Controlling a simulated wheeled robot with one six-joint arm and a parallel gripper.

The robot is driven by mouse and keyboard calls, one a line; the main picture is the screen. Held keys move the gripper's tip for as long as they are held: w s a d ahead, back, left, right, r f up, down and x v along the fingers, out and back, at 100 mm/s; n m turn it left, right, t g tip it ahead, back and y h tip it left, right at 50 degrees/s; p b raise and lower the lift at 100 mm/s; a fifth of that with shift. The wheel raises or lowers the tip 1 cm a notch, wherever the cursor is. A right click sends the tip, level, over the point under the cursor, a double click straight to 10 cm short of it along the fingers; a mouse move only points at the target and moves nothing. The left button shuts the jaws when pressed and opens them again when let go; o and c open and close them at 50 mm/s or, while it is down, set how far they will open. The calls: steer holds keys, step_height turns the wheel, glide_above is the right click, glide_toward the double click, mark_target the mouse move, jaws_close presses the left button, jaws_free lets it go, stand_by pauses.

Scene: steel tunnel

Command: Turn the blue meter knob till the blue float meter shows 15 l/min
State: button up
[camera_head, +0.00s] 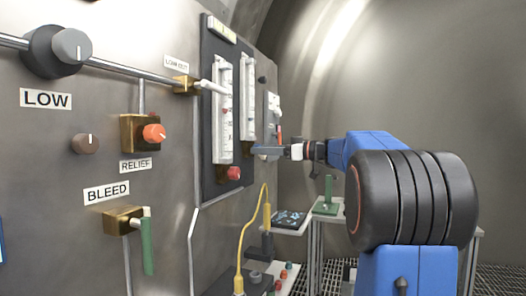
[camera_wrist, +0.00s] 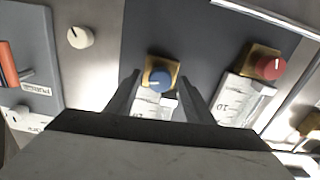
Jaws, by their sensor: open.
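The blue meter knob (camera_wrist: 160,79), on a brass block, shows in the wrist view between the fingertips of my gripper (camera_wrist: 158,83). The fingers are apart, one on each side; I cannot tell whether they touch the knob. In the head view my gripper (camera_head: 258,150) is at the panel below the second float meter (camera_head: 248,95) and hides the knob. A white strip of the meter by the blue knob (camera_wrist: 172,106) shows between the fingers in the wrist view; its reading cannot be read in either view.
A red knob (camera_head: 233,173) sits under the other float meter (camera_head: 222,108), left of my gripper in the head view; it is on the right in the wrist view. A cream knob (camera_wrist: 80,37) and an orange-handled PURGE panel (camera_wrist: 25,55) lie on the wrist view's left.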

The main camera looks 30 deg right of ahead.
steer(key=shift+w+a, duration=0.15)
steer(key=c, duration=1)
steer(key=shift+m, duration=2)
steer(key=shift+c, duration=0.2)
steer(key=o, duration=1)
steer(key=shift+o, duration=0.2)
steer(key=v, duration=1.7)
